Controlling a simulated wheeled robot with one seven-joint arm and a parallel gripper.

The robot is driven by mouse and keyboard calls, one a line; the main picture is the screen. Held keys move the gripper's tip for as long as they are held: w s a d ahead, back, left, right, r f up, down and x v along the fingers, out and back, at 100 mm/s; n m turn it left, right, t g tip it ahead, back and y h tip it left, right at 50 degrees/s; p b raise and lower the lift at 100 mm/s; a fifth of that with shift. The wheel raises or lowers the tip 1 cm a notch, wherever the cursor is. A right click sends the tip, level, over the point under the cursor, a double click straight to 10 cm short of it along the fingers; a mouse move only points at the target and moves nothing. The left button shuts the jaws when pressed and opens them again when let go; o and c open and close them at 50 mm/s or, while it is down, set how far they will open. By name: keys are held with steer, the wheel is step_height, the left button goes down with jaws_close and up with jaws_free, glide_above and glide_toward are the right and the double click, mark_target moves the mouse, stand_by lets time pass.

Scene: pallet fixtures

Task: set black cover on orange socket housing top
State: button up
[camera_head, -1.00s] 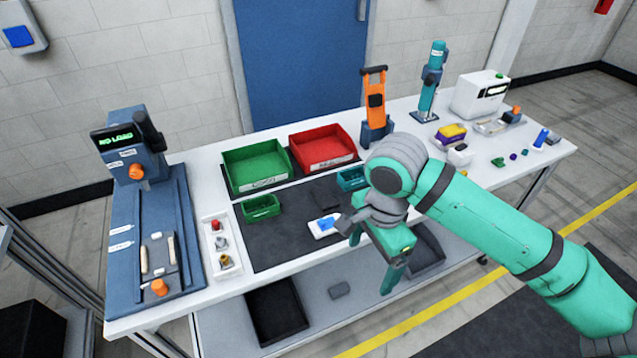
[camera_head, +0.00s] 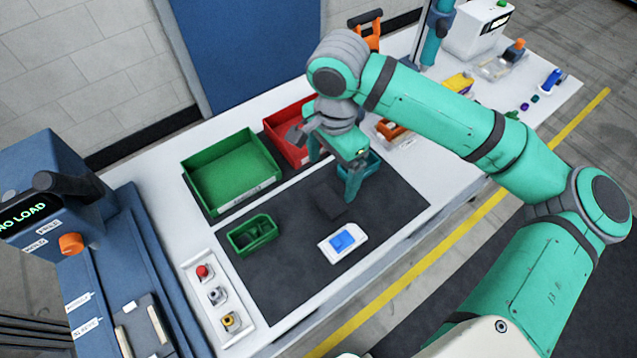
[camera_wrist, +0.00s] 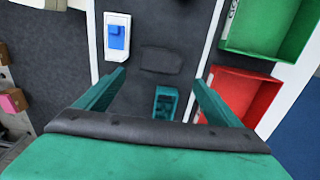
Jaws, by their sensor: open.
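A dark flat piece (camera_head: 327,200), which looks like the black cover, lies on the dark work mat (camera_head: 290,270). It also shows in the wrist view (camera_wrist: 160,60), ahead of the fingertips and low in contrast against the mat. My gripper (camera_head: 335,168) is open and empty above the mat, close to the dark piece, with no visible contact. Its two fingers also show apart in the wrist view (camera_wrist: 160,77). An orange part (camera_head: 393,130), possibly the socket housing, shows under my arm in the head view.
A teal bin (camera_wrist: 165,103) sits between the fingers in the wrist view. A green bin (camera_head: 232,170), red bin (camera_head: 290,130) and small green bin (camera_head: 252,236) stand nearby. A white block with a blue top (camera_head: 343,242) lies on the mat, whose front is clear.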

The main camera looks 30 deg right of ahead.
glide_above(328, 200)
steer(key=f, duration=0.4)
steer(key=shift+w+d+f, duration=0.1)
steer(key=shift+d+f, duration=0.1)
steer(key=shift+a+f, duration=0.2)
steer(key=shift+f, duration=2.95)
steer(key=c, duration=0.9)
steer(key=shift+r, duration=0.1)
